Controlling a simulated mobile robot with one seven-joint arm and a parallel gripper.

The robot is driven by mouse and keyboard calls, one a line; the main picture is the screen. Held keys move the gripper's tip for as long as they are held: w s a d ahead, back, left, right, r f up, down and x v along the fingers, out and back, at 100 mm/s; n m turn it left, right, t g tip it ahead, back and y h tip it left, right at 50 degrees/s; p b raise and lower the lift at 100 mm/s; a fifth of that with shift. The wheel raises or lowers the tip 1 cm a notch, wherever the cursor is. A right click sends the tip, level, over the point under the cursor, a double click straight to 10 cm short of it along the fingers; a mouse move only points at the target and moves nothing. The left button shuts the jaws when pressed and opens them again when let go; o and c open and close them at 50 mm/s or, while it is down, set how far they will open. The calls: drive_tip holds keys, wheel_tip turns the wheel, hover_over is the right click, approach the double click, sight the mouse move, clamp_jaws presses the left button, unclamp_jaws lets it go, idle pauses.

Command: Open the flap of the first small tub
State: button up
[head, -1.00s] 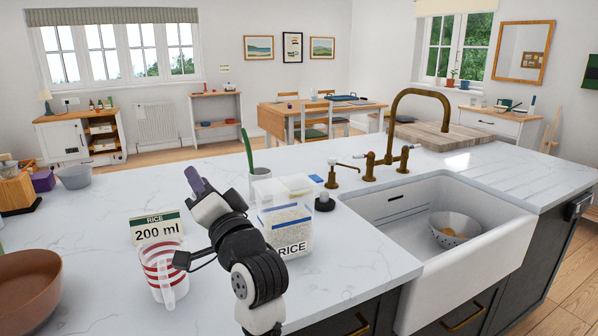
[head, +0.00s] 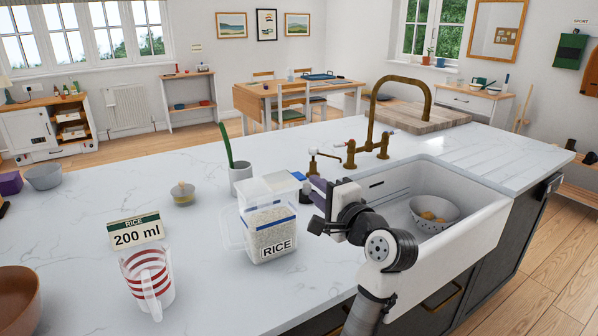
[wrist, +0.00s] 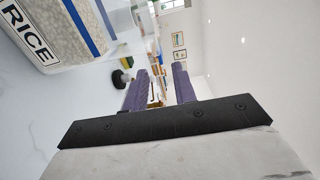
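A clear tub labelled RICE (head: 268,228), partly filled with rice, stands on the white worktop. The tub also shows at the upper left in the wrist view (wrist: 60,30). My gripper (head: 318,188) is just right of the tub at about lid height, seemingly apart from it. In the wrist view its two purple fingers (wrist: 160,78) are spread with nothing between them. My wrist hides part of the sink edge.
A striped measuring jug (head: 150,282) and a 200 ml rice card (head: 136,232) stand left of the tub. The sink (head: 470,205) and brass tap (head: 372,150) are to the right.

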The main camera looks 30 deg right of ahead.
sight(300, 175)
drive_tip(key=w+p, duration=0.1)
drive_tip(key=w, duration=0.7)
drive_tip(key=shift+w+d+p, duration=0.1)
drive_tip(key=shift+p, duration=0.25)
clamp_jaws()
